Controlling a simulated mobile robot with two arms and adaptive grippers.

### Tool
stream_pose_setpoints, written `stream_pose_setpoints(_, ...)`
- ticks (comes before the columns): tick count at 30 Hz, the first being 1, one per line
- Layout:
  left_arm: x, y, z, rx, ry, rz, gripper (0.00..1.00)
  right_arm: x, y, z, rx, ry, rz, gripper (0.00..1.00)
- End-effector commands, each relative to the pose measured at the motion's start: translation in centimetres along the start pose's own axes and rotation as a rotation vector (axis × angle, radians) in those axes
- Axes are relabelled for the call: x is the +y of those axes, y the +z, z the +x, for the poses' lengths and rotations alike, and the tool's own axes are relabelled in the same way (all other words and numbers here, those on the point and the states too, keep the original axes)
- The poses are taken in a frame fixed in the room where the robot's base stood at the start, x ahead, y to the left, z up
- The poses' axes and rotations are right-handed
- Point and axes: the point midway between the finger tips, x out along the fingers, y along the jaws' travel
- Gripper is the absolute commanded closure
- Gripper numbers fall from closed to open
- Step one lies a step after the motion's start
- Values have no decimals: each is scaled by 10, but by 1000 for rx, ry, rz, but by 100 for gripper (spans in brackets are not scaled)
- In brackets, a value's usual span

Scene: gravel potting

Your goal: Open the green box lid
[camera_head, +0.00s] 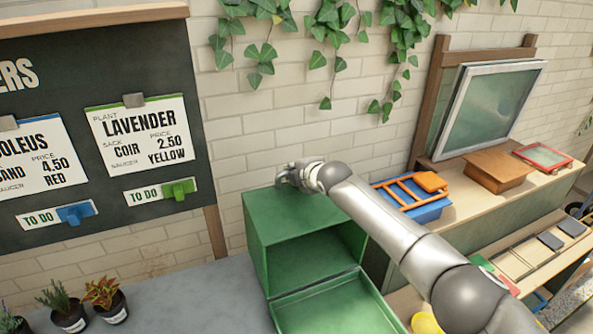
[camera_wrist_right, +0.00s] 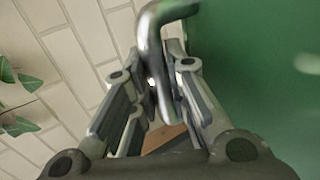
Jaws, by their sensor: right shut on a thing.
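The green box (camera_head: 258,250) stands at the counter's right end, with its hollow green inside showing. A shallow rimmed green part (camera_head: 335,305) lies in front of the upright hollow part, meeting it along a seam. I cannot tell for sure which part is the lid. My right gripper (camera_head: 287,177) is at the far top edge of the upright part. In the right wrist view, its fingers (camera_wrist_right: 165,105) are shut on a bent grey metal handle (camera_wrist_right: 152,35), beside a green surface (camera_wrist_right: 260,70). The handle is hidden in the head view. My left gripper is not in view.
Several potted plants (camera_head: 65,312) stand at the left of the grey counter (camera_head: 180,300). A blackboard (camera_head: 90,60) hangs behind. A blue box with an orange rack (camera_head: 415,190) stands right of the green box. The counter's middle is clear.

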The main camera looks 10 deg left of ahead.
Motion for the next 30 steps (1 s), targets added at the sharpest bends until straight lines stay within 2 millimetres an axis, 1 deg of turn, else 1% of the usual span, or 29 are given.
stream_pose_setpoints(1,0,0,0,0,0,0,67,3,-1,0,3,1,5,100)
stream_pose_setpoints(14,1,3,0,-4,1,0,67,2,-2,0,5,-5,7,100)
stream_pose_setpoints(15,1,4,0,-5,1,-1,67,2,-2,0,5,-5,6,80)
stream_pose_setpoints(19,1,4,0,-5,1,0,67,2,-1,0,4,-6,4,63)
stream_pose_setpoints(30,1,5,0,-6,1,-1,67,-1,0,0,2,-9,1,63)
